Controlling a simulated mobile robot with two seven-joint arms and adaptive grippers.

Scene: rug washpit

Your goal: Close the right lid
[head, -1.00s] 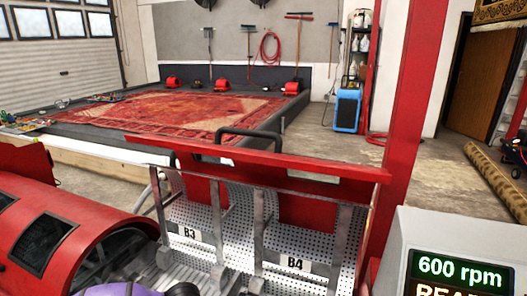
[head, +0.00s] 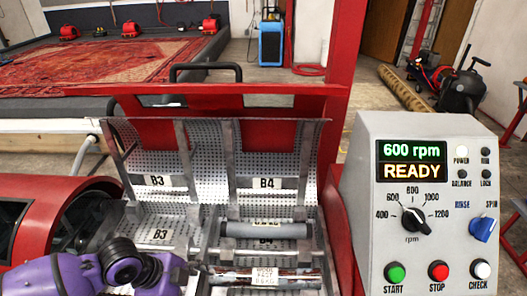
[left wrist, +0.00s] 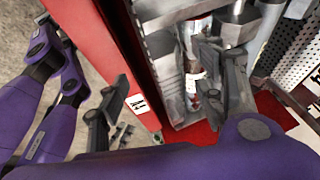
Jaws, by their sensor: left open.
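The right lid (head: 222,150) is open in the head view. It stands tilted up at the back of the drum, with a perforated inner side labelled B3 and B4, a red frame and a black handle (head: 206,68). A red rounded cover with dark windows (head: 40,225) is at the left. A purple arm of mine crosses the lower left of the head view. In the left wrist view my left gripper (left wrist: 170,98) is open, with its fingers on either side of a red wall edge (left wrist: 112,65). I cannot tell whether they touch it. My right gripper is not identifiable.
A grey cylinder (head: 265,230) and a labelled bar (head: 265,276) lie in the open drum. The control box (head: 425,220) stands at the right, reading 600 rpm and READY. A red post (head: 343,50) rises behind the drum. A rug (head: 90,62) lies in the pit beyond.

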